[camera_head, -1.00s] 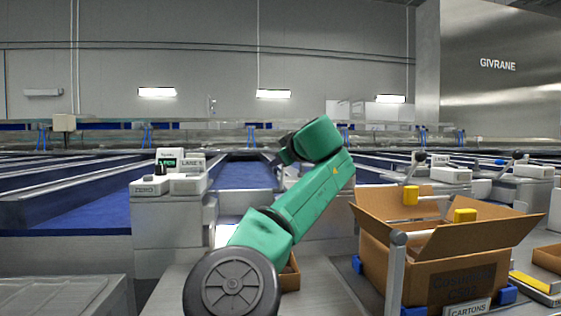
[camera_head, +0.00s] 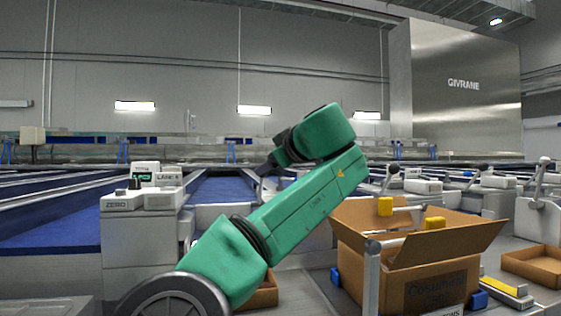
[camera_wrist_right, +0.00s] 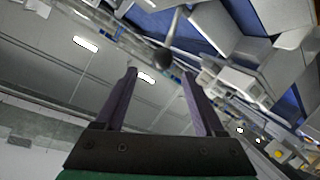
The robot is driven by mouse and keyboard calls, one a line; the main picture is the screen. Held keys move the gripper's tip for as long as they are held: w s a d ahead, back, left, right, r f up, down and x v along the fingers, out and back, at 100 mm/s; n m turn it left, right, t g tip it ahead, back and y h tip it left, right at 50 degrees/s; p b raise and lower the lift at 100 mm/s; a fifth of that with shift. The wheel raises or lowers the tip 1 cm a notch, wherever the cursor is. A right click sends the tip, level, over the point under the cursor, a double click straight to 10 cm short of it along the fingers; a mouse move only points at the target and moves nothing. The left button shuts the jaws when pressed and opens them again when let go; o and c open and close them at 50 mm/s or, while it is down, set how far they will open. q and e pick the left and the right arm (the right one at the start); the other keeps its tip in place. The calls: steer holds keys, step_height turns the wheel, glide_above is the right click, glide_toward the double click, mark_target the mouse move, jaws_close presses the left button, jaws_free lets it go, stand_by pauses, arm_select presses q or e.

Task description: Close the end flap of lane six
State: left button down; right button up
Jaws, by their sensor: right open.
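The lane unit (camera_head: 140,203) at left carries a small display and a lane label whose number I cannot read surely. A blue lane (camera_head: 215,188) runs back just right of it. My right arm reaches up across the middle, and its dark gripper (camera_head: 264,188) points left near that lane's front, mostly hidden behind the wrist. In the right wrist view my right gripper (camera_wrist_right: 160,73) is open and empty. A dark ball knob (camera_wrist_right: 163,57) on a rod shows beyond and between its fingertips; contact is not visible. No end flap can be made out clearly. My left gripper is out of view.
An open carton (camera_head: 410,272) with yellow blocks on its edges stands at right, close to my arm. A grey post (camera_head: 372,280) is in front of it. More lever knobs (camera_head: 393,169) and lane units stand behind. A shallow brown tray (camera_head: 535,262) lies at far right.

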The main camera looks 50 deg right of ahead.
steer(key=v, duration=0.5)
stand_by(0.3)
